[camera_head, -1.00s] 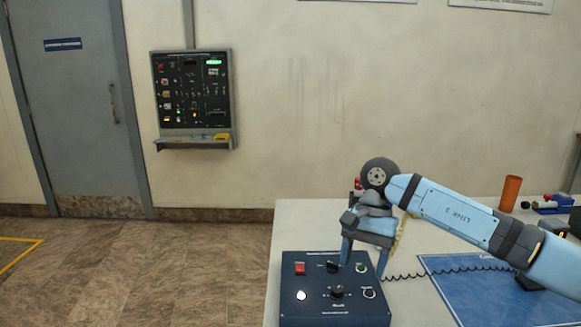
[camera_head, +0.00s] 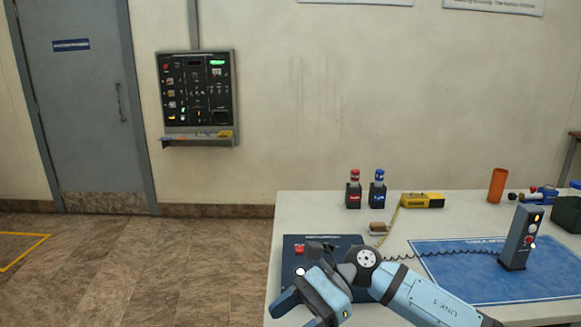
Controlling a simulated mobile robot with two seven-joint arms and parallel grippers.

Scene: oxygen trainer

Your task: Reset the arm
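My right arm comes in from the lower right, and its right gripper (camera_head: 300,314) hangs over the front left part of the dark blue control box (camera_head: 345,240). Its two blue fingers are apart with nothing seen between them. The arm and gripper hide most of the box's face, including its lower knobs. A red button (camera_head: 299,250) and a lit white button (camera_head: 300,271) show on the box's left side. My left gripper is not in view.
On the white table (camera_head: 300,207) stand a red-topped post (camera_head: 354,190), a blue-topped post (camera_head: 378,190), a yellow device (camera_head: 422,200) and an orange cylinder (camera_head: 497,185). A grey pendant (camera_head: 521,238) with a coiled cord stands on the blue mat (camera_head: 455,268). A panel (camera_head: 197,92) hangs on the wall.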

